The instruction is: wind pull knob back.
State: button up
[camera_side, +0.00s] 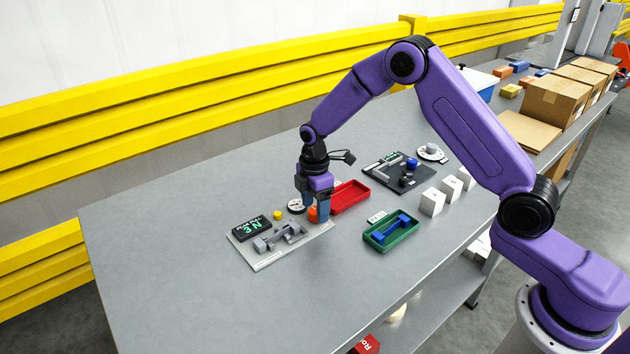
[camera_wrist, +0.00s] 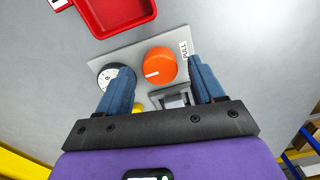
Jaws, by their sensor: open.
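The pull knob (camera_side: 313,215) is orange and round, on a light grey plate (camera_side: 268,262). In the wrist view the knob (camera_wrist: 160,66) has a white mark pointing left, and a PULL label (camera_wrist: 184,51) lies to its right. My gripper (camera_side: 316,211) points down at the knob, its blue fingers open. In the wrist view my gripper (camera_wrist: 160,70) has one finger on each side of the knob, with a gap to each. I cannot tell the fingertips' exact height. A black-and-white dial (camera_wrist: 117,76) is partly behind the left finger.
The plate also carries a display reading 3 N (camera_side: 252,228), a yellow button (camera_side: 277,215) and a grey fixture (camera_side: 278,237). A red tray (camera_side: 349,198) is close behind my gripper. A green tray (camera_side: 391,237) holds a blue part. White blocks (camera_side: 432,202) stand right. The table's left is clear.

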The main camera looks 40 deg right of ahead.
aim_at(314, 210)
notch_tip(314, 210, up, 17)
jog(key=shift+w+f, duration=0.15)
jog(key=shift+w, duration=0.05)
dwell(0.4)
jog(key=s+a+r+m, duration=0.1)
jog(key=s+a, duration=0.1)
jog(key=s, duration=0.7)
jog(key=s+a+r+m, duration=0.1)
jog(key=s+a, duration=0.1)
jog(key=s, duration=0.6)
jog(key=s+d+f+m, duration=0.1)
jog(key=s+d, duration=0.3)
jog(key=s, duration=0.6)
jog(key=s+d+f, duration=0.1)
jog(key=s+d, duration=0.2)
jog(key=s, duration=0.8)
jog(key=shift+d+f+m, duration=0.2)
jog(key=shift+d+m, duration=0.15)
jog(key=shift+m, duration=0.05)
